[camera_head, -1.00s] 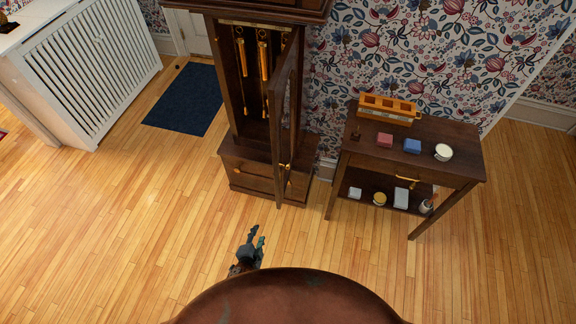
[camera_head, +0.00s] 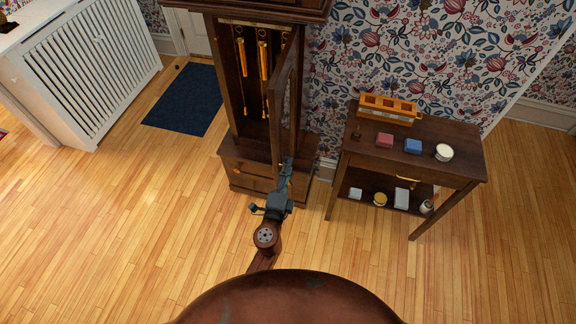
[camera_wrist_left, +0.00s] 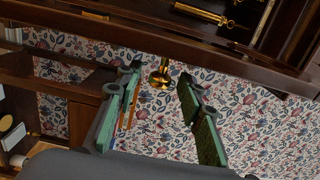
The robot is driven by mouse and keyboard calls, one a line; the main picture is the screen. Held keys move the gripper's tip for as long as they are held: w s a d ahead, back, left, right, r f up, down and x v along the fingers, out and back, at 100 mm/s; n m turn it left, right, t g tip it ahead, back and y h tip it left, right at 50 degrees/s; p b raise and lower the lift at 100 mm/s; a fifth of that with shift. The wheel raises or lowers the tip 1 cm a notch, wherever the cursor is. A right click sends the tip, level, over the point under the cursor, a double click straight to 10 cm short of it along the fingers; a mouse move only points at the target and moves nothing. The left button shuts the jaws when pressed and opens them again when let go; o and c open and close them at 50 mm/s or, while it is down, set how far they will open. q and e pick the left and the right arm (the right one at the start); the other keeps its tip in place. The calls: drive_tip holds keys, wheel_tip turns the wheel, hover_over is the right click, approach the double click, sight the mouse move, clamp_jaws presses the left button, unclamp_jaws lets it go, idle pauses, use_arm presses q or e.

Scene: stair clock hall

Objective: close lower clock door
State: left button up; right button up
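The tall dark wooden clock case (camera_head: 228,80) stands open, with brass weights (camera_head: 264,60) hanging inside. Its lower door (camera_head: 280,104) is swung out toward me, seen nearly edge-on. My left gripper (camera_head: 286,170) is at the lower part of this door and covers its knob in the head view. In the left wrist view the gripper (camera_wrist_left: 160,82) is open, one green-padded finger on each side of the brass knob (camera_wrist_left: 160,76). The knob sits at fingertip level, with gaps on both sides. The door (camera_wrist_left: 190,45) crosses the upper part of that view. My right gripper is not in view.
A dark side table (camera_head: 463,160) with small items stands right of the clock. A white slatted radiator cover (camera_head: 90,75) stands at the left, and a dark blue mat (camera_head: 186,98) lies left of the clock. The wooden floor before the clock is clear.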

use_arm(q)
drive_tip(key=shift+w+d, duration=0.15)
drive_tip(key=shift+w, duration=0.5)
drive_tip(key=shift+c, duration=0.7)
clamp_jaws()
drive_tip(key=shift+f, duration=0.1)
